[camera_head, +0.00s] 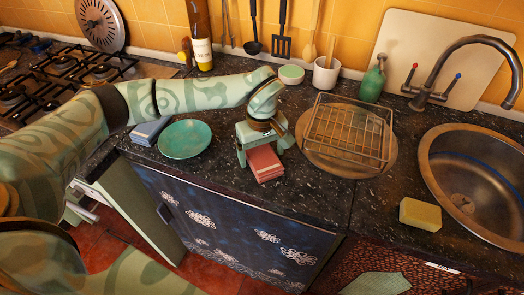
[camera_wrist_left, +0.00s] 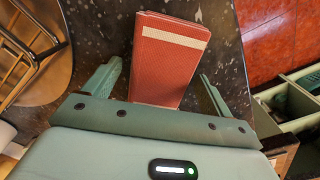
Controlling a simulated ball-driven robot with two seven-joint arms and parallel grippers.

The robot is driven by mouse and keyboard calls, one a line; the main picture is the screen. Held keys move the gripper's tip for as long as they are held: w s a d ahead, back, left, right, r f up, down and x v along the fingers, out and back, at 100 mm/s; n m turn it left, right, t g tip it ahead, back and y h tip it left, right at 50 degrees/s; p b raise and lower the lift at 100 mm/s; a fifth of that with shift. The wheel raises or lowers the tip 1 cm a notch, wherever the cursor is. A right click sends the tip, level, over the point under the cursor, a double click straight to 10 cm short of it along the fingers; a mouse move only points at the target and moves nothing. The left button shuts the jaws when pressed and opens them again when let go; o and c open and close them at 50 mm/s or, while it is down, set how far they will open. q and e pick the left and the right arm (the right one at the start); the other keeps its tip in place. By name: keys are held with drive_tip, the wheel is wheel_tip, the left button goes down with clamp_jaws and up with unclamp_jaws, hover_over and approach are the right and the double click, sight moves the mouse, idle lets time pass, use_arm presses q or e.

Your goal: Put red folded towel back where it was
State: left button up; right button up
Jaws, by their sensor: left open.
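The red folded towel (camera_head: 265,164) lies on the dark speckled counter close to its front edge, between the green bowl and the round wooden board. It has a pale stripe near one end in the left wrist view (camera_wrist_left: 168,65). My left gripper (camera_head: 263,153) is over the towel, with its fingers open on either side of it. In the left wrist view the two fingers (camera_wrist_left: 160,80) stand apart, with gaps between them and the towel's sides. The towel's rear part is hidden by the gripper in the head view. My right gripper is not in view.
A green bowl (camera_head: 186,139) and blue-grey folded cloth (camera_head: 149,131) are left of the towel. A wire rack (camera_head: 346,130) on a round wooden board (camera_head: 312,154) stands close on the right. A yellow sponge (camera_head: 420,214) and sink (camera_head: 470,195) are farther right. A cabinet door hangs open below left.

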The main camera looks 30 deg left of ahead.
sight(262, 154)
use_arm(q)
wheel_tip(262, 154, up, 12)
drive_tip(key=p, duration=0.2)
drive_tip(key=shift+r, duration=0.15)
